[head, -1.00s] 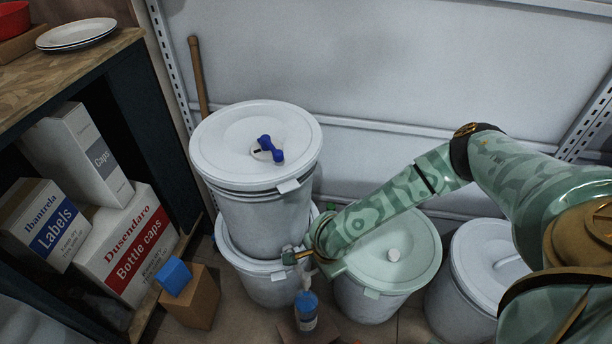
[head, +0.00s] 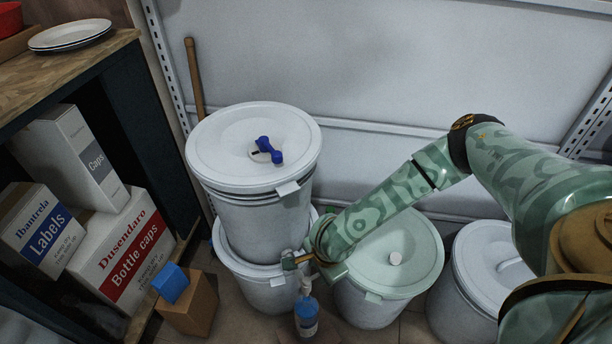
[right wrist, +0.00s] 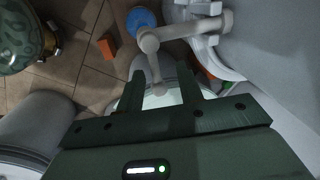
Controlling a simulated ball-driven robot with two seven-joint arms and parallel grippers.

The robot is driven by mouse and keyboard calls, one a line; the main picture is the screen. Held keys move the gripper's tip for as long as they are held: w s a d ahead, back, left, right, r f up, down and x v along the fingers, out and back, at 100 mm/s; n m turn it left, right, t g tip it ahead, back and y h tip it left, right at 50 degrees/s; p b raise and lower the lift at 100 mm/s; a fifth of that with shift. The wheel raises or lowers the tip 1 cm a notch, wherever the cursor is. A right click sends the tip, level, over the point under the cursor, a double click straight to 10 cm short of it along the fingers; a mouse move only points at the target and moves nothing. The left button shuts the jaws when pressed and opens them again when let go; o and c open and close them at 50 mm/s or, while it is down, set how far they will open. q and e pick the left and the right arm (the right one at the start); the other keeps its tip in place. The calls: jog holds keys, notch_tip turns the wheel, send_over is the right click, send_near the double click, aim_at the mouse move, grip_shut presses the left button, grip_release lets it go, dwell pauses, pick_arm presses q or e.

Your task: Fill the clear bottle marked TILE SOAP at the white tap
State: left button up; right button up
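A bottle (head: 307,318) with blue contents stands upright on the floor in front of the stacked drums. Its label is too small to read. A white tap spout (head: 306,286) shows just above it. In the right wrist view the white tap (right wrist: 185,32) has a thin arm reaching down between my fingers. My right gripper (head: 290,260) is at the lower drum's front; in the wrist view its fingers (right wrist: 162,80) are apart on either side of that arm, with no clear contact. A blue round thing (right wrist: 142,20) lies beyond, perhaps the bottle. My left gripper is out of view.
A white drum (head: 250,215) with a blue tap on its lid stands on a lower drum (head: 262,288). A pale green-lidded drum (head: 375,305) and another white drum (head: 480,270) stand to the right. A cardboard box (head: 190,305) carries a blue block (head: 170,283).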

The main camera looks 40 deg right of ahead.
jog(key=shift+o, duration=1.4)
pick_arm(q)
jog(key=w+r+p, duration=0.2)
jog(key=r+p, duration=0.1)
jog(key=shift+p, duration=0.3)
pick_arm(e)
jog(key=r, duration=0.4)
jog(key=shift+s+r, duration=0.3)
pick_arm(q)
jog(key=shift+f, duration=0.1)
pick_arm(e)
jog(key=shift+f, duration=0.1)
pick_arm(q)
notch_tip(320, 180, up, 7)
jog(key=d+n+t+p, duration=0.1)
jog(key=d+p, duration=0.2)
jog(key=p, duration=0.6)
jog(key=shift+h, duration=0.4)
pick_arm(e)
jog(key=s+r, duration=0.3)
jog(key=r, duration=1.3)
jog(key=shift+a, duration=0.2)
